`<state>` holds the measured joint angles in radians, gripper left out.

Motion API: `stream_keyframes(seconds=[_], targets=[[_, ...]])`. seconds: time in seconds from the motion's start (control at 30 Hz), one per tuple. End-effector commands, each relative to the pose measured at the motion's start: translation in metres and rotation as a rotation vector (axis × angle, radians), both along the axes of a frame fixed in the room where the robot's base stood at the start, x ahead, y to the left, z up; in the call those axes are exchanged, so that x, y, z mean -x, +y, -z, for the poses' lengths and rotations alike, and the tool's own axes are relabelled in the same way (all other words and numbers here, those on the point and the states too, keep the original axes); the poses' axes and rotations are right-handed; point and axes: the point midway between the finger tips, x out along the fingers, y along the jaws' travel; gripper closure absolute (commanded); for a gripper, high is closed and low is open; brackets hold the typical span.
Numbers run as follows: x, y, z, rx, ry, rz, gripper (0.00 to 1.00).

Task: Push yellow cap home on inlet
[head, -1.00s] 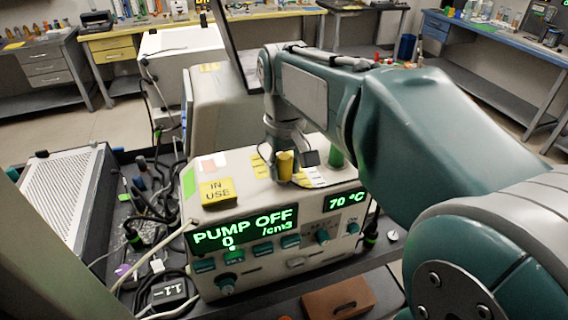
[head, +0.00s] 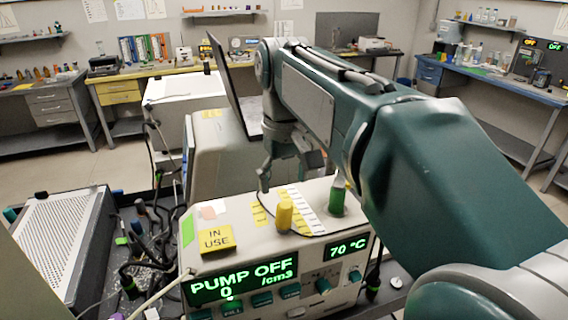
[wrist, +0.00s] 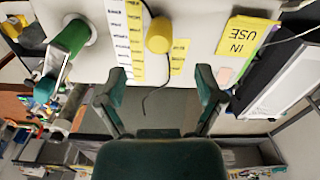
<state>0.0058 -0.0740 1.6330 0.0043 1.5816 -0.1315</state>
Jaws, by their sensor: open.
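The yellow cap (head: 284,215) stands upright on top of the beige instrument (head: 216,265), behind its front displays. It also shows in the wrist view (wrist: 158,36), with a thin dark cord running near it. The inlet under the cap is hidden, and I cannot tell how far down the cap sits. My gripper (head: 289,174) is above and behind the cap, apart from it. In the wrist view its two fingers (wrist: 161,78) are spread wide, with nothing between them and the cap beyond their tips.
A yellow "IN USE" label (head: 216,239) and label strips lie on the instrument's top. A vented box (head: 62,240) and cables crowd the left. A dark screen (head: 233,90) rises behind.

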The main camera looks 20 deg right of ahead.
Motion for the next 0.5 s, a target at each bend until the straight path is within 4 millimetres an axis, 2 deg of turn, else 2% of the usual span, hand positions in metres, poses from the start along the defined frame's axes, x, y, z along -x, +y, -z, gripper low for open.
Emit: stream_keyframes(seconds=[0.03,0.2,0.5], targets=[[-0.001,0.0,-0.01,0.001,-0.003,0.0,0.14],[-0.001,0.0,-0.031,0.0,0.0,0.0,0.14],[0.0,0.0,-0.037,0.0,0.001,0.0,0.14]])
